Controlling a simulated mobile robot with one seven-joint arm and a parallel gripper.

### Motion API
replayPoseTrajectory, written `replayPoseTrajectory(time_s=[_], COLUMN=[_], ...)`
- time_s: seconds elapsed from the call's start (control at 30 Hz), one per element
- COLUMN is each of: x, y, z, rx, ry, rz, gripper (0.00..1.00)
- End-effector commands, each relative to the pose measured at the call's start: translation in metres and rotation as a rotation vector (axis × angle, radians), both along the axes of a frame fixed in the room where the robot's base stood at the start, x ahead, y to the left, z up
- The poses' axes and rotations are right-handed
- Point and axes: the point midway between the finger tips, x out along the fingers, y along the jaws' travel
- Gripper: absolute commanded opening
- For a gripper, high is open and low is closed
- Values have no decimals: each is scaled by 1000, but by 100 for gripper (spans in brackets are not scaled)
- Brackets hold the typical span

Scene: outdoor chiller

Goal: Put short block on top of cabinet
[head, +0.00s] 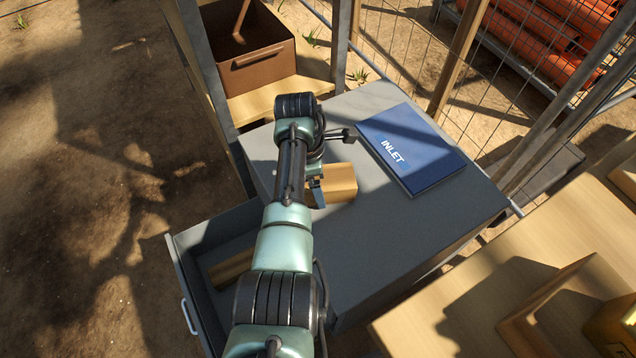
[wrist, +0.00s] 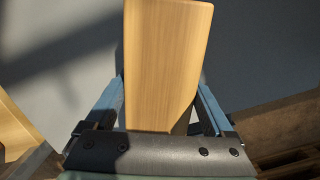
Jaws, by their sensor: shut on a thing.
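My gripper (head: 319,190) is over the left part of the grey cabinet (head: 420,235) top, beside its open drawer. It is shut on a light wooden block (head: 341,181), taken to be the short block. In the wrist view the block (wrist: 165,60) sits between the two blue fingers of my gripper (wrist: 163,88). The block is at or just above the cabinet top; I cannot tell whether it touches. My arm hides part of the cabinet and drawer.
A blue INLET binder (head: 412,150) lies on the cabinet top at the right. The drawer (head: 190,245) stands open at the left, with a piece of wood (head: 230,269) inside. A brown box (head: 255,58) stands behind. The cabinet's front top is clear.

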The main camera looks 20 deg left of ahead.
Motion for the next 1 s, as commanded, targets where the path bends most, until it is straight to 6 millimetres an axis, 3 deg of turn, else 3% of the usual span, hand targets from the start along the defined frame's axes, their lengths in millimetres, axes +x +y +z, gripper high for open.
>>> replayPoseTrajectory(time_s=[0.17,0.2,0.27,0.5,0.63,1.0], x=[1,0,0,0,0,-5], y=[0,0,0,0,1,11], z=[-1,-2,-2,-1,10,85], rx=[0,0,0,0,0,1], ry=[-1,0,0,0,-1,-3], rz=[0,0,0,0,0,0], gripper=[8,89,100,100,100,100])
